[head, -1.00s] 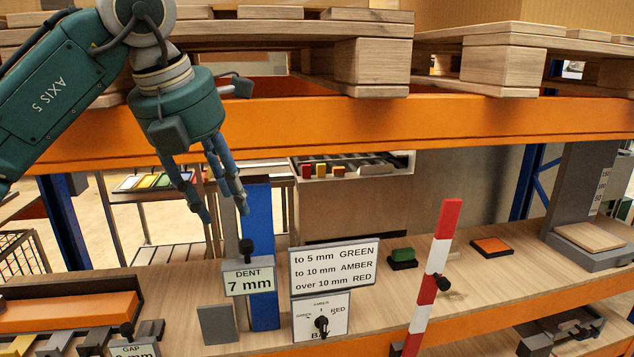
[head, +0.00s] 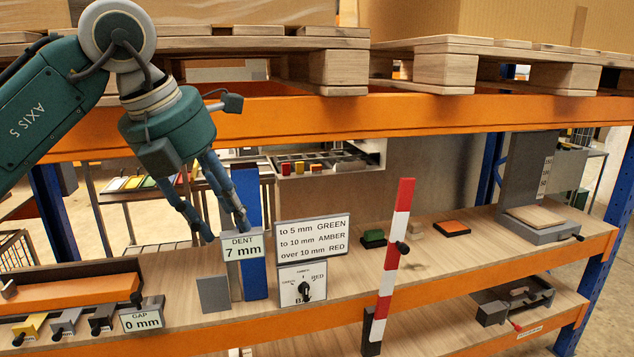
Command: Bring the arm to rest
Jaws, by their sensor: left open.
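My left gripper (head: 225,236) hangs from the teal arm that comes in from the upper left of the head view. Its blue-grey fingers point down and are spread apart, with nothing seen between them. In the picture the fingertips are right by the sign reading DENT 7 mm (head: 243,247); I cannot tell whether they touch it. A blue upright (head: 254,275) stands behind the sign. My right gripper is not in view.
A rules sign (head: 312,238) and a rotary dial (head: 304,290) stand right of the gripper. A red and white striped post (head: 394,255) rises further right. An orange shelf beam (head: 440,113) runs above. A GAP 0 mm sign (head: 142,320) is at lower left.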

